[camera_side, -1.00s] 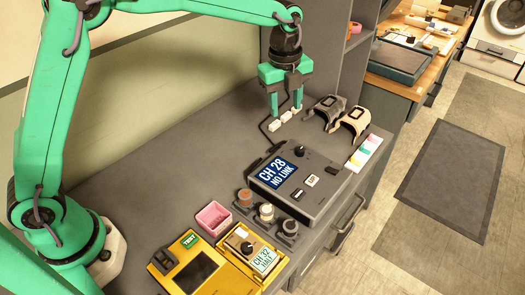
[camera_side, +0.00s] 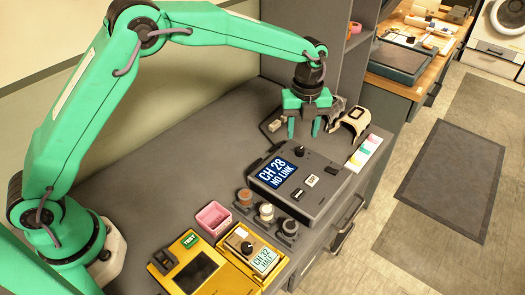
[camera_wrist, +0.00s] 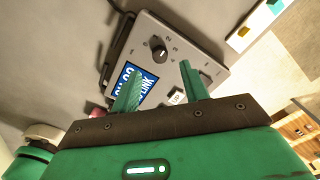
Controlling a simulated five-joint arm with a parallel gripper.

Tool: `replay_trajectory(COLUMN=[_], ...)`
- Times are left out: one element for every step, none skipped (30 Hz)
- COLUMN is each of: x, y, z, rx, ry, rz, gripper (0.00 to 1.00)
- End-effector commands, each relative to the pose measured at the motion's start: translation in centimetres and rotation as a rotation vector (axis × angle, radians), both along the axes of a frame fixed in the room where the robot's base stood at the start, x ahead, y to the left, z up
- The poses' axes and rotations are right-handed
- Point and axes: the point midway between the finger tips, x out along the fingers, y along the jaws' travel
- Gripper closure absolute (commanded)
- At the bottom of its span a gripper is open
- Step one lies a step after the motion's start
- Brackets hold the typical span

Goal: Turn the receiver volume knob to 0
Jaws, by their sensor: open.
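The grey box (camera_side: 318,205) shows "CH 28 NO LINK" on a blue screen (camera_side: 283,173) and lies flat on the dark bench. Its round black knob (camera_side: 302,151) is on the top near the far edge. In the wrist view the knob (camera_wrist: 158,53) has a pale pointer mark and small numbers around it; I cannot read its setting exactly. My gripper (camera_side: 303,133) is open and empty, pointing down, above and just beyond the knob in the side view. In the wrist view its two green fingers (camera_wrist: 160,75) are apart, with the knob seen beyond their tips.
A pink box (camera_side: 213,218) and several small round posts (camera_side: 266,212) stand beside the grey box. A beige holder (camera_side: 352,122) and colored strip (camera_side: 364,152) lie right. The bench's left is clear.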

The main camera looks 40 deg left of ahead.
Motion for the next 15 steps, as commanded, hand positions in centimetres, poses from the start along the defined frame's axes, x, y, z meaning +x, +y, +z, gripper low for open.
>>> replay_trajectory(x=[-0.1, -0.1, -0.1, -0.1, -0.1, -0.1, -0.1, -0.1, -0.1, -0.1, -0.1, -0.1, -0.1, -0.1, -0.1], y=[0.0, 0.0, 0.0, 0.0, 0.0, 0.0, 0.0, 0.0, 0.0, 0.0, 0.0, 0.0, 0.0, 0.0, 0.0], z=[-0.7, -1.0, -1.5, -1.9, -2.3, -2.8, -3.2, -3.5, -3.9, -4.2, -4.5, -4.9, -5.1, -5.3, -5.5], rx=[0.001, 0.001, 0.001, 0.001, 0.001, 0.001, 0.001, 0.001, 0.001, 0.001, 0.001, 0.001, 0.001, 0.001, 0.001], ry=[0.003, 0.004, 0.003, 0.003, 0.004, 0.004, 0.002, 0.002, 0.002, 0.002, 0.002, 0.002, 0.002, 0.002, 0.002], rz=[0.000, 0.000, 0.001, 0.001, 0.001, 0.001, 0.001, 0.001, 0.001, 0.001, 0.001, 0.001, 0.001, 0.001, 0.001], gripper=[0.55, 0.55, 0.55, 0.55, 0.55, 0.55, 0.55, 0.55, 0.55, 0.55, 0.55, 0.55, 0.55, 0.55, 0.55])
